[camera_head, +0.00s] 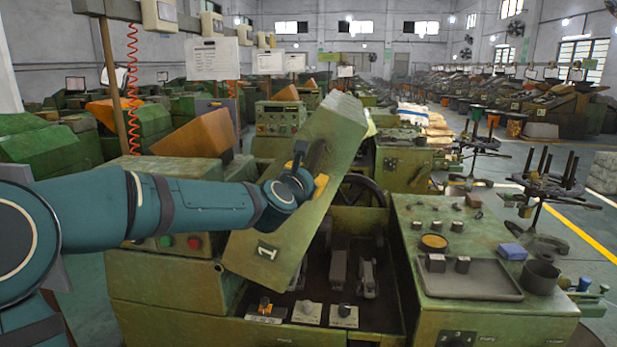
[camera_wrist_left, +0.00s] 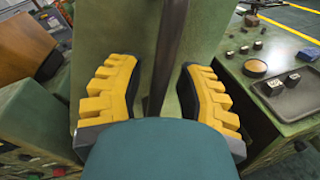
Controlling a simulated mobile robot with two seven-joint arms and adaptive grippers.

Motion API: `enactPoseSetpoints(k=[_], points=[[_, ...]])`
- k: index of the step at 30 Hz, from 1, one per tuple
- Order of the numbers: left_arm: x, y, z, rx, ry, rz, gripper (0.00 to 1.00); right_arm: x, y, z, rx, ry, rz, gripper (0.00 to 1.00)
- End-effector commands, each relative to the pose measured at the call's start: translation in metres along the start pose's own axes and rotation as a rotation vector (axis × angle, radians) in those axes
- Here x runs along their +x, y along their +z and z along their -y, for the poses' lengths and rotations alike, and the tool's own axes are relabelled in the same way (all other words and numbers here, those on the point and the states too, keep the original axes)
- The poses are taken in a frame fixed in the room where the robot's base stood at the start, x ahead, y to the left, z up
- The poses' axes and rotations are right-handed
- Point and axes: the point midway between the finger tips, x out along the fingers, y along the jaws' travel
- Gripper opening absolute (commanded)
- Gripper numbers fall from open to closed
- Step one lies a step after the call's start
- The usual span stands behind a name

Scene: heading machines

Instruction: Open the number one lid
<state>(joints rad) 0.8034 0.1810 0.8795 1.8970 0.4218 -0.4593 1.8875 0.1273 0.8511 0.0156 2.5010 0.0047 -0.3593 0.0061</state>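The green lid marked 1 (camera_head: 285,225) stands raised and steeply tilted over the left machine's open bay (camera_head: 345,245) in the head view. Its green face fills the upper middle of the left wrist view (camera_wrist_left: 215,30). My left gripper (camera_head: 308,172) is at the upper part of the lid. In the left wrist view, its yellow fingers (camera_wrist_left: 158,85) stand apart on either side of a dark bar-like handle (camera_wrist_left: 168,50), with gaps visible beside the bar. The handle is mostly hidden by the gripper in the head view. My right gripper is not in view.
A green machine top (camera_head: 455,235) with a grey tray (camera_head: 465,280), knobs and a dark cup (camera_head: 540,276) stands right of the bay. An orange chute (camera_head: 195,135) is behind my left arm. Black stands (camera_head: 550,190) are on the floor at right.

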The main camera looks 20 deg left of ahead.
Motion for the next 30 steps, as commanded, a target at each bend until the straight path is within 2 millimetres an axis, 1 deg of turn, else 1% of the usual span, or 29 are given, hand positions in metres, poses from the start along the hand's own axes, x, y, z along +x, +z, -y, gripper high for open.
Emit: enactPoseSetpoints(k=[10, 14, 17, 30], points=[[-0.001, 0.0, 0.0, 0.001, 0.001, 0.0, 0.46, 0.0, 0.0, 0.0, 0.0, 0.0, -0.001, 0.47], [-0.008, 0.0, -0.001, 0.003, 0.002, 0.0, 0.46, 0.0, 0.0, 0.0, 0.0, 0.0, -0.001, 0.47], [-0.019, 0.0, -0.001, 0.006, 0.003, -0.001, 0.46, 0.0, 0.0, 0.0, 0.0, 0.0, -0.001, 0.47], [-0.082, 0.001, 0.001, 0.007, 0.0, 0.001, 0.46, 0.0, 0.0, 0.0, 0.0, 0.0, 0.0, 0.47]])
